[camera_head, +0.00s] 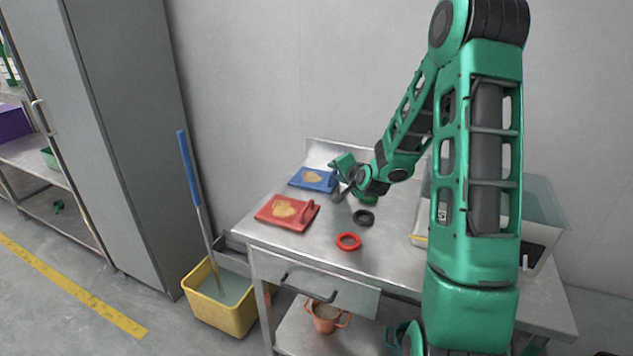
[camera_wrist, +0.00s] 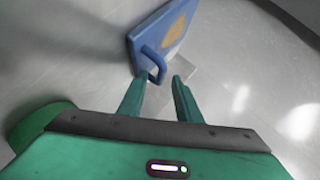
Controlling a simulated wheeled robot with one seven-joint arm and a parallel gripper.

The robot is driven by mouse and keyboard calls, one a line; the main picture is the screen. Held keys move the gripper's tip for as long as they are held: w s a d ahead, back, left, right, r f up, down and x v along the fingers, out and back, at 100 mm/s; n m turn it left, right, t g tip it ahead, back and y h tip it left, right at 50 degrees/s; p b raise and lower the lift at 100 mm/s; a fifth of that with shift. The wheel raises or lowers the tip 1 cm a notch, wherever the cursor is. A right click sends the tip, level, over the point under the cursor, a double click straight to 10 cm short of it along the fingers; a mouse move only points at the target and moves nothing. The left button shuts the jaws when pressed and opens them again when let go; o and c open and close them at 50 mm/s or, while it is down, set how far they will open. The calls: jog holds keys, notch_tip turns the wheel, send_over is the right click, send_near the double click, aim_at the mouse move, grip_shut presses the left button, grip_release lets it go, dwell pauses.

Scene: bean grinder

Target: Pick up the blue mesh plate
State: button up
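The blue mesh plate (camera_head: 301,182) lies at the back left of the steel table, with a tan patch in its middle. In the wrist view the plate (camera_wrist: 140,38) is at the top centre, with its blue loop handle (camera_wrist: 157,62) toward my gripper. My gripper (camera_head: 338,190) is at the right side of the plate in the head view and hides part of it. In the wrist view my gripper (camera_wrist: 160,79) is open, its two green fingers apart. The handle is near the left fingertip; I cannot tell whether they touch.
A red mesh plate (camera_head: 274,219) lies in front of the blue one. A black ring (camera_head: 364,217) and a red ring (camera_head: 348,241) lie to the right on the steel table (camera_head: 310,250). A wall stands behind. A yellow mop bucket (camera_head: 207,318) stands on the floor at left.

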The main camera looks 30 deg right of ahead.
jog(key=shift+c, duration=0.7)
grip_shut()
jog(key=shift+w, duration=0.1)
